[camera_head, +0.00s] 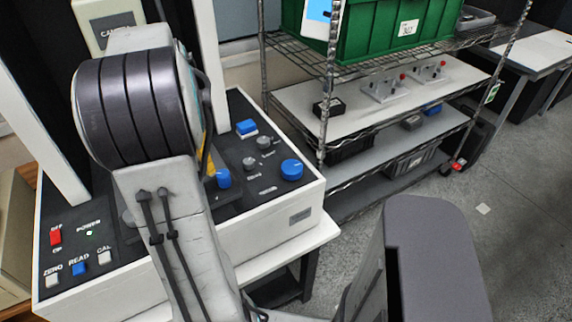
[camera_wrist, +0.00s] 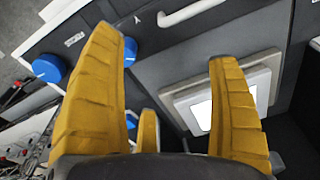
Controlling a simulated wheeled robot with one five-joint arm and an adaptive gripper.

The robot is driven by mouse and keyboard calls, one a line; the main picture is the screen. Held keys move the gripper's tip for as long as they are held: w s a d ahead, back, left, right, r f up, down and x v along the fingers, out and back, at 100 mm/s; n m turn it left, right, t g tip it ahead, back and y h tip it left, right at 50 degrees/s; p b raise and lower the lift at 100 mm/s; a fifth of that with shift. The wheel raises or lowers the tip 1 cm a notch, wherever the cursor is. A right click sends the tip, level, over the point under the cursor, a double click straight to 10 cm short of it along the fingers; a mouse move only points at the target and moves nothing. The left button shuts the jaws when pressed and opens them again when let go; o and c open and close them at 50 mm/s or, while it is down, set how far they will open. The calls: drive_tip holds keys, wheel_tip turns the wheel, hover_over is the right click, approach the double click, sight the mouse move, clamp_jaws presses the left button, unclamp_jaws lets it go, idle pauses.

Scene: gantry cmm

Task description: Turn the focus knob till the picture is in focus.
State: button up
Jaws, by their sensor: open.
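On the control panel in the head view are a large blue knob (camera_head: 292,170) at the right and a smaller blue knob (camera_head: 223,178) beside my gripper. In the head view my arm hides most of the gripper. No focus picture is visible.
The console (camera_head: 275,215) also carries grey knobs (camera_head: 264,142), a blue button (camera_head: 246,127) and a red switch (camera_head: 56,235). A wire shelf (camera_head: 400,135) with a green crate (camera_head: 390,30) stands at right.

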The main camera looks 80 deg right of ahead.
drive_tip(key=s+d+f+m, duration=0.3)
drive_tip(key=s+d+m, duration=0.1)
drive_tip(key=s+d, duration=0.6)
drive_tip(key=m+y, duration=0.1)
drive_tip(key=m, duration=0.1)
hover_over(291, 167)
drive_tip(key=shift+w+f+g, duration=0.15)
drive_tip(key=shift+f, duration=0.45)
drive_tip(key=shift+w+f+g, duration=0.1)
drive_tip(key=shift+f+g, duration=0.05)
drive_tip(key=shift+f, duration=0.45)
drive_tip(key=shift+s+f, duration=0.25)
drive_tip(key=shift+s, duration=0.05)
drive_tip(key=shift+d+f+p, duration=0.1)
drive_tip(key=shift+f+p, duration=0.25)
drive_tip(key=shift+f, duration=3.15)
drive_tip(key=c, duration=1.2)
drive_tip(key=m, duration=0.5)
drive_tip(key=shift+m+b, duration=0.3)
drive_tip(key=shift+b, duration=0.05)
drive_tip(key=shift+f, duration=0.1)
